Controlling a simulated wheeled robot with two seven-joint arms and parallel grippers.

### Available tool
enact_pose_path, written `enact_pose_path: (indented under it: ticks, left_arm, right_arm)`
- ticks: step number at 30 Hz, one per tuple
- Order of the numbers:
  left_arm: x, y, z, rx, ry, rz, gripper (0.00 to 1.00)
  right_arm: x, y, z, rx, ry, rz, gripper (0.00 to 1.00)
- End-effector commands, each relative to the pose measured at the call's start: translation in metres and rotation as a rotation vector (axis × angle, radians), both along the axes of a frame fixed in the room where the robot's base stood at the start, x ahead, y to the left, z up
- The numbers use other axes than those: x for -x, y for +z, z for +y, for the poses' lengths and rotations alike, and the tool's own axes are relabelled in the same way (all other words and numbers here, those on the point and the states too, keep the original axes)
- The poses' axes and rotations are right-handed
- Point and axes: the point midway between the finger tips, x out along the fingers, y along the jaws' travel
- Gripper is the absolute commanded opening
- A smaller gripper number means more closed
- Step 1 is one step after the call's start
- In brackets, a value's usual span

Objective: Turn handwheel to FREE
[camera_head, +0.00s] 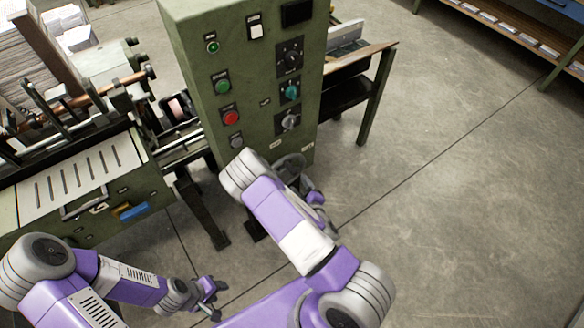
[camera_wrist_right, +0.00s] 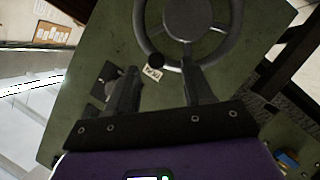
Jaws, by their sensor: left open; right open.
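The grey handwheel (camera_head: 290,166) is on the lower side of the green control cabinet, partly hidden behind my right forearm. In the right wrist view its hub (camera_wrist_right: 187,18) and lower rim fill the top, cut off by the frame edge. A round black knob (camera_wrist_right: 157,60) sits at the rim's lower left, beside a small white label (camera_wrist_right: 152,74) whose text I cannot read surely. My right gripper (camera_wrist_right: 159,68) is open, with the knob between its fingertips in the picture; contact cannot be told. My left gripper (camera_head: 209,289) is open and empty, low above the floor.
The green cabinet (camera_head: 262,75) carries a green button (camera_head: 222,86), a red button (camera_head: 230,117) and several rotary switches. A machine with a slotted plate (camera_head: 78,178) and paper stacks stands at the left. A side table (camera_head: 365,60) is behind the cabinet. The floor at right is clear.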

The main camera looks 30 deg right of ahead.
Motion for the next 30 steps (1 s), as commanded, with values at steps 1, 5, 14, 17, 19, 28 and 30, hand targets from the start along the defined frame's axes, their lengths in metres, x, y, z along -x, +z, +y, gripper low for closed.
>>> enact_pose_path:
  ticks: [1,5,14,17,19,28,30]
  left_arm:
    - [0.0,0.001,0.0,0.0,0.0,0.0,0.43]
    - [0.0,-0.001,0.0,0.0,0.0,0.0,0.43]
    - [0.0,-0.007,0.0,0.0,0.0,0.0,0.43]
    - [0.0,-0.009,0.0,0.0,0.0,0.0,0.43]
    - [0.0,-0.01,0.0,0.0,0.0,0.0,0.43]
    - [0.0,-0.01,0.0,0.0,0.0,0.0,0.43]
    - [0.0,-0.01,0.0,0.0,0.0,0.0,0.43]
  right_arm:
    - [-0.003,0.006,0.001,0.021,0.02,-0.019,0.52]
    - [-0.012,0.008,0.0,0.036,0.035,-0.038,0.52]
    - [-0.056,-0.005,-0.008,0.033,0.033,-0.038,0.52]
    - [-0.067,-0.008,-0.011,0.031,0.032,-0.037,0.52]
    - [-0.071,-0.01,-0.012,0.031,0.031,-0.035,0.52]
    - [-0.076,-0.011,-0.013,0.031,0.03,-0.032,0.52]
    - [-0.075,-0.011,-0.013,0.031,0.03,-0.032,0.47]
